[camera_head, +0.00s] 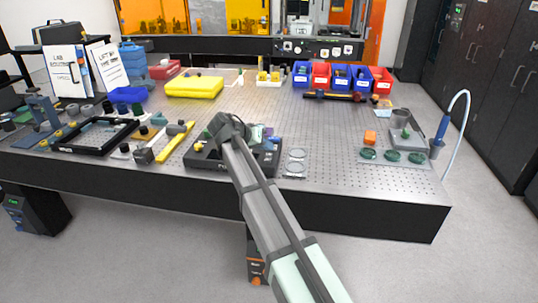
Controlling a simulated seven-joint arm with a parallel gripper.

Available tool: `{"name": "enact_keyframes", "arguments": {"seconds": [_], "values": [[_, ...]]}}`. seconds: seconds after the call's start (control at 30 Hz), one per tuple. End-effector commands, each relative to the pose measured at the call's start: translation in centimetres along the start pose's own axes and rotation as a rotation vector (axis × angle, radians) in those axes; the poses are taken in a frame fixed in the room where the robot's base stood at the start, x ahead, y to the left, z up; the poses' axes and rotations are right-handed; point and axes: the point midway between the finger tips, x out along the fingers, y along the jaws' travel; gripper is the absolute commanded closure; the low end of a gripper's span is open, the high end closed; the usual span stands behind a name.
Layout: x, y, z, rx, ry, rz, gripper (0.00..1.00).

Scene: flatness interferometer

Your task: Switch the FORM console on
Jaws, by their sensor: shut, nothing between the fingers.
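The FORM console appears to be the low black box (205,160) near the front edge of the table, left of centre. Its front lettering is mostly covered by my arm, and only the first letter shows. My arm reaches over it from the lower right. My gripper (226,126) is the dark end over the console's back left part. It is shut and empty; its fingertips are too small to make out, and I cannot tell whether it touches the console. The console's switch cannot be made out.
A yellow bar (175,143) and a black frame (93,134) lie to the left. Two small round pieces (296,154) lie just right of the console. A plate with green discs (393,156) stands further right. Blue and red bins (340,77) stand behind. The table middle has free room.

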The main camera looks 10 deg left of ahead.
Motion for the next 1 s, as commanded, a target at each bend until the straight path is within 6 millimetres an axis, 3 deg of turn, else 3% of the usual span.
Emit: {"name": "enact_keyframes", "arguments": {"seconds": [1.0], "values": [[0.73, -0.53, 0.53, 0.000, 0.000, 0.000, 1.00]]}}
